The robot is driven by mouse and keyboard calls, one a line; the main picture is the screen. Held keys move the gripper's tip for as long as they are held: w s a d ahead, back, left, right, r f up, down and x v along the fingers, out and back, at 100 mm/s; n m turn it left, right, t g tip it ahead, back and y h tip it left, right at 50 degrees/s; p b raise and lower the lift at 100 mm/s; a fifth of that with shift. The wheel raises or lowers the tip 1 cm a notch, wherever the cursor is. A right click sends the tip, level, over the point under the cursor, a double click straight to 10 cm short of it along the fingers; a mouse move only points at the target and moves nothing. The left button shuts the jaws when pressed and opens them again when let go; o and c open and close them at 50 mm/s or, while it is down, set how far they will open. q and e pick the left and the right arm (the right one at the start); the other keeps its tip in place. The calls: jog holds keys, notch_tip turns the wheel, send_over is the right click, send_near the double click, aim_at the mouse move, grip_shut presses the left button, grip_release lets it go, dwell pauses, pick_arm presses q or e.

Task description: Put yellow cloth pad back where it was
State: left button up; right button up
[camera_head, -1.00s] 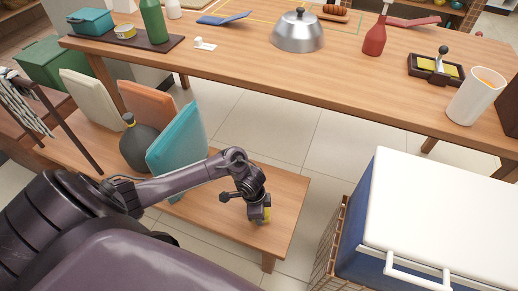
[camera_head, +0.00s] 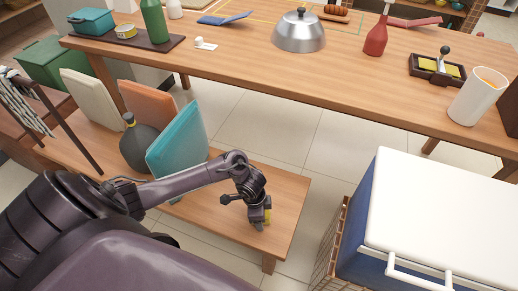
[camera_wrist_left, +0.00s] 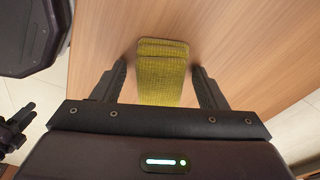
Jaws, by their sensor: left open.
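The yellow cloth pad (camera_wrist_left: 161,78) lies on the low wooden bench, between the two spread fingers of my left gripper (camera_wrist_left: 160,85) in the left wrist view. Gaps show between the pad and both fingers. In the head view my left gripper (camera_head: 260,222) points down at the bench top, and a little of the yellow pad (camera_head: 268,215) shows beside its fingers; the rest is hidden.
The low bench (camera_head: 285,200) also holds a teal cushion (camera_head: 178,138), an orange one (camera_head: 148,105), a cream one (camera_head: 90,98) and a dark round bottle (camera_head: 138,145). A blue and white cooler (camera_head: 440,220) stands right. A long table (camera_head: 230,65) lies behind.

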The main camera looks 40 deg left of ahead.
pick_arm(q)
jog(key=shift+r, duration=0.25)
jog(key=r, duration=0.1)
jog(key=r+p, duration=0.2)
jog(key=r, duration=0.1)
jog(key=shift+s+a, duration=0.1)
jog(key=shift+a, duration=0.15)
notch_tip(320, 180, up, 8)
jog(key=p, duration=0.2)
jog(key=shift+s+a+f+p, duration=0.15)
jog(key=shift+s+a+p, duration=0.15)
jog(key=shift+s+a, duration=0.05)
pick_arm(e)
jog(key=s+d+f, duration=0.2)
jog(key=s+f, duration=0.3)
jog(key=s, duration=0.3)
jog(key=shift+s+d, duration=0.15)
jog(key=shift+s, duration=0.05)
